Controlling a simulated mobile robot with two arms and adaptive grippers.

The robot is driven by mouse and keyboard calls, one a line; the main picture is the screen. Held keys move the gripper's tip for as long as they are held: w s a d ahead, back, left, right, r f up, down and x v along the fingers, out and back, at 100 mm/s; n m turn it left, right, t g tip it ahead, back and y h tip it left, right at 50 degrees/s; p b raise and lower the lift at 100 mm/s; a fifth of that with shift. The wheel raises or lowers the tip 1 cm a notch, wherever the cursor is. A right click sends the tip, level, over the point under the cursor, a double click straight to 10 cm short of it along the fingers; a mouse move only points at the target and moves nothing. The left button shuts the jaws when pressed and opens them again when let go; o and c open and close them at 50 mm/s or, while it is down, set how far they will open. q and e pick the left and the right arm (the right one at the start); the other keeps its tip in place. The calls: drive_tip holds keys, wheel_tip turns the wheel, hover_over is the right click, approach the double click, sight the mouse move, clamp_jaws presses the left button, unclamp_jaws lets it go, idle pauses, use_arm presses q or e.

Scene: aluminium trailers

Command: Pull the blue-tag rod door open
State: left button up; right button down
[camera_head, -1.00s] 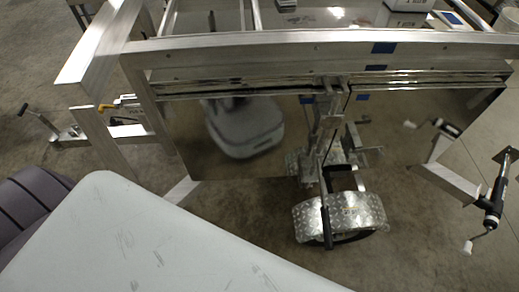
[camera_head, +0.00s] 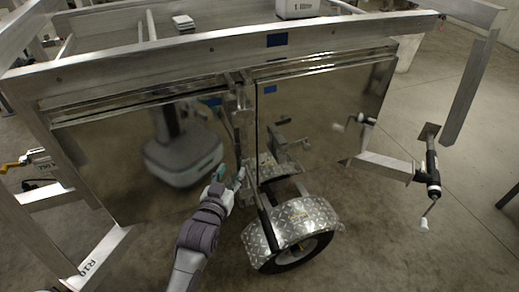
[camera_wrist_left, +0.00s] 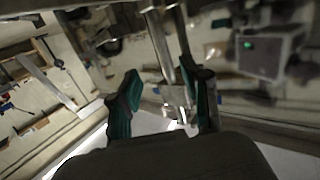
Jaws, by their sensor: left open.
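The trailer's front has two mirror-like door panels, a left one (camera_head: 150,150) and a right one (camera_head: 325,115). A blue tag (camera_head: 270,89) is at the top of the right panel, close to the middle seam. Another blue tag (camera_head: 214,102) shows by the left panel's upper right corner. A vertical metal rod (camera_head: 240,125) with fittings runs down between the panels. My left gripper (camera_head: 231,178) is open in front of the rod's lower part. In the left wrist view the open fingers (camera_wrist_left: 165,95) have blurred metal rod parts between and beyond them; contact cannot be told. My right gripper is not in view.
A treadplate fender (camera_head: 295,222) over a black tyre sticks out below the doors. A jack with a crank (camera_head: 432,170) stands at the right. The aluminium top rail (camera_head: 160,55) crosses above the doors. Concrete floor is clear at lower right.

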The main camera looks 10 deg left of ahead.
use_arm(q)
drive_tip(key=t, duration=0.1)
approach(242, 132)
drive_tip(key=w, duration=1.1)
drive_tip(key=shift+d+f, duration=0.1)
drive_tip(key=shift+d, duration=0.05)
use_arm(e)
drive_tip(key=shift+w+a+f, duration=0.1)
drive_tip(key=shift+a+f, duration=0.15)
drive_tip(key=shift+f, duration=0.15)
use_arm(q)
clamp_jaws()
